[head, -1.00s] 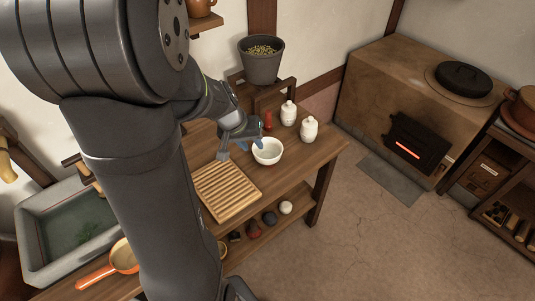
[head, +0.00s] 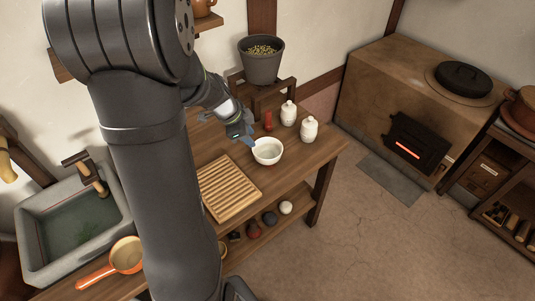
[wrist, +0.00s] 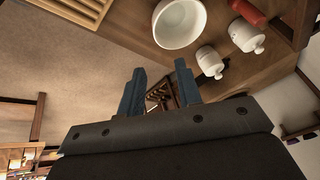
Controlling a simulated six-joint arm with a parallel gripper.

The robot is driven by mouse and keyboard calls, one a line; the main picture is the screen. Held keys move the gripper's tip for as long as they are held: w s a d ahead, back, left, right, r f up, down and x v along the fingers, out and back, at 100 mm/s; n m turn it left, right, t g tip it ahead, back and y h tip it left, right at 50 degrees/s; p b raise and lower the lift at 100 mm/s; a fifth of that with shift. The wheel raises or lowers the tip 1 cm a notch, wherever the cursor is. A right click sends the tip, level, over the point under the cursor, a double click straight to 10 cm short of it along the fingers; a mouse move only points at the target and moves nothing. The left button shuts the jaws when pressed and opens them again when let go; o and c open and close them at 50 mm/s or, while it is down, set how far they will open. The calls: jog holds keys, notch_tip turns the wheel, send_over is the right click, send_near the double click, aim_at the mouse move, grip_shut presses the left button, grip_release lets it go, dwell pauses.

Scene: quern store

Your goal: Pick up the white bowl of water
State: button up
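The white bowl (head: 267,152) stands upright on the wooden table, right of the slatted board. It looks pale inside; I cannot clearly make out the water. My gripper (head: 246,140) is just left of and above the bowl in the head view. In the wrist view the bowl (wrist: 180,22) is at the top, beyond the fingertips. My gripper's two blue fingers (wrist: 161,82) are apart with nothing between them. In the head view the fingertips appear close to the bowl's rim; I cannot tell whether they touch it.
Two white lidded jars (head: 309,129) and a red bottle (head: 268,121) stand behind and right of the bowl. The slatted board (head: 230,187) lies in front-left. A grey pot (head: 261,60) sits on a raised stand behind. An orange pan (head: 125,255) and stone sink (head: 75,225) are left.

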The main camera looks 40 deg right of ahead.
send_over(269, 160)
jog(key=w+a, duration=0.2)
notch_tip(269, 160, down, 9)
jog(key=f, duration=0.1)
jog(key=s+d+f, duration=0.1)
jog(key=f, duration=0.3)
jog(key=shift+s+d, duration=0.3)
jog(key=shift+d, duration=0.1)
jog(key=shift+d+f, duration=0.2)
jog(key=shift+f, duration=0.25)
grip_shut()
